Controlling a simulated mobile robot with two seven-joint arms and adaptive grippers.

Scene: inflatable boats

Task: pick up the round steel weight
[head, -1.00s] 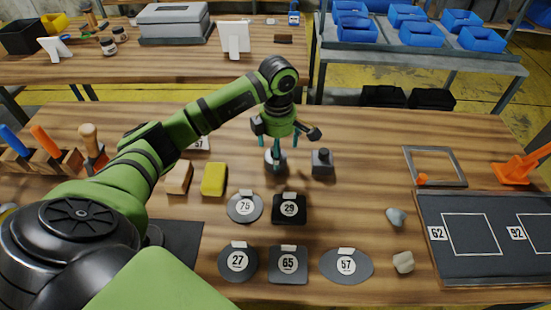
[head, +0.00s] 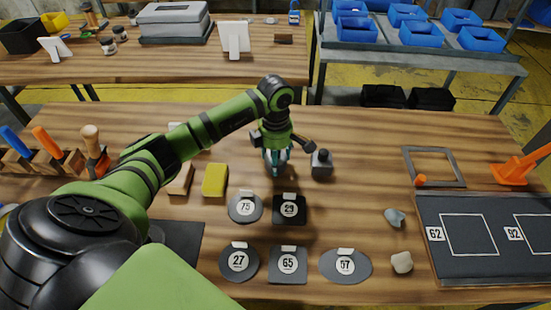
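The round steel weight (head: 277,168) stands on the wooden table, mostly hidden behind my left gripper. My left gripper (head: 277,162) points down over it in the head view, its teal fingers on either side of the weight. I cannot tell whether the fingers touch it. A dark square-based weight with a knob (head: 322,164) stands close to the right of the gripper. My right gripper is not in view.
In front lie dark numbered pads, including 75 (head: 244,208), 29 (head: 289,209) and 65 (head: 288,265). A yellow block (head: 215,180) is to the left. A grey frame (head: 435,167), stones (head: 402,262) and a marked black board (head: 480,270) are to the right.

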